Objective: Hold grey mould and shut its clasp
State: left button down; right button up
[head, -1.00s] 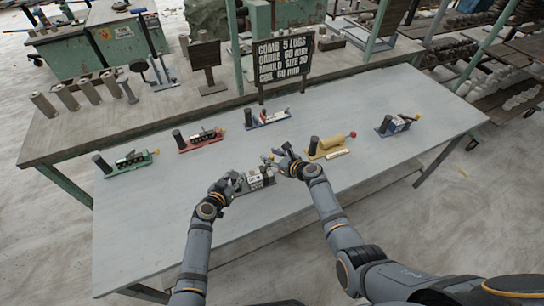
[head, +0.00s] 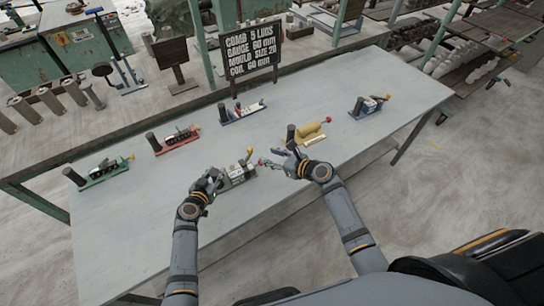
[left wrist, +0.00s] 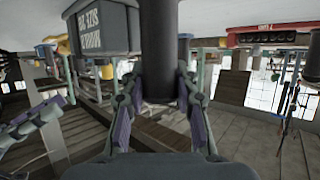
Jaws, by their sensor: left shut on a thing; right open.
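The grey mould (head: 238,176) sits near the front of the table, with a grey block bearing upside-down lettering (left wrist: 103,30) in the left wrist view. Its clasp lever stands raised at the right end, with a yellow knob (head: 250,151) on top. My left gripper (head: 213,181) is shut on the mould's dark upright post (left wrist: 160,50), which stands between both finger pads in the left wrist view. My right gripper (head: 272,158) is open and empty just right of the knob, apparently apart from it. Its fingers also show at the left wrist view's left (left wrist: 32,122).
Green (head: 103,172), red (head: 176,140), blue (head: 243,112), yellow (head: 309,133) and another blue (head: 370,106) moulds stand along the table (head: 150,235). A lettered board (head: 252,52) stands behind. The front of the table is clear.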

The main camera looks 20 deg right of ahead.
pick_arm(q)
jog(key=c, duration=0.9)
grip_release()
jog(key=shift+c, duration=0.2)
